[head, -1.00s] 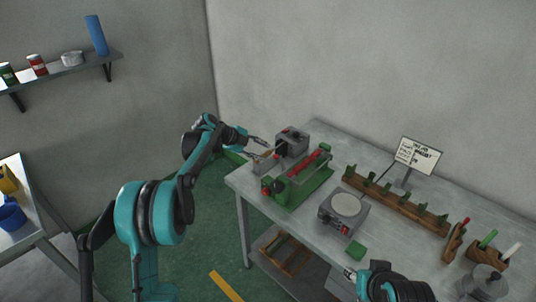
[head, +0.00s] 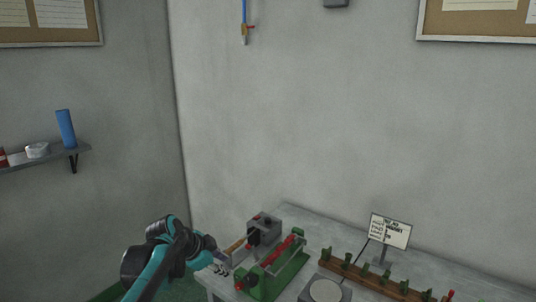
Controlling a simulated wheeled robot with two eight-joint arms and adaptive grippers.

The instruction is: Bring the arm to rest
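My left arm comes in at the bottom of the head view, left of the workbench. Its gripper (head: 222,262) is at the bench's back-left end, beside the green-and-red machine. Its fingers look apart, with nothing seen held between them, though they are small here. My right gripper is out of view.
On the bench (head: 297,212) stand a grey box unit (head: 265,222), a green machine with a red bar (head: 280,268), a round-topped device (head: 325,291), a wooden rack (head: 375,281) and a sign (head: 390,231). A shelf (head: 45,160) with a blue cylinder (head: 66,128) is on the left wall.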

